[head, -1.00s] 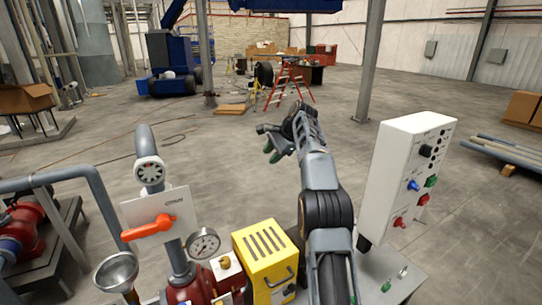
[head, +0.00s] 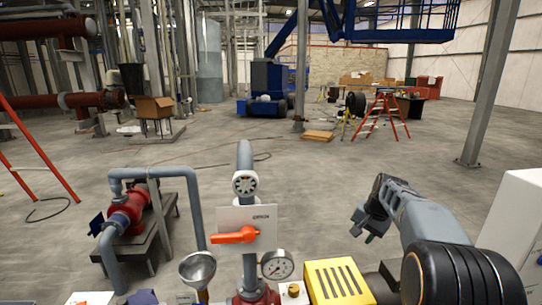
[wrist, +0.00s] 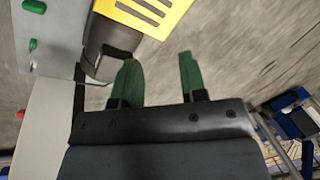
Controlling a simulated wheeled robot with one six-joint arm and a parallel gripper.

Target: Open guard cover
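The guard cover is a yellow box with dark slots (head: 338,283) at the bottom of the head view, right of the pressure gauge. Its lower part is cut off by the frame edge, so its handle is not visible there. Its slotted yellow face also shows at the top of the wrist view (wrist: 148,14), beside a dark grey rounded body (wrist: 108,42). My gripper (head: 362,222) is above and a little right of the cover in the head picture, apart from it. In the wrist view its two green fingers (wrist: 158,80) are spread with nothing between them.
An orange lever (head: 235,236) on a white plate, a blue-grey pipe (head: 245,160), a pressure gauge (head: 277,265) and a metal funnel (head: 198,268) stand left of the cover. A white control box (head: 513,225) stands at the right. Open floor lies beyond.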

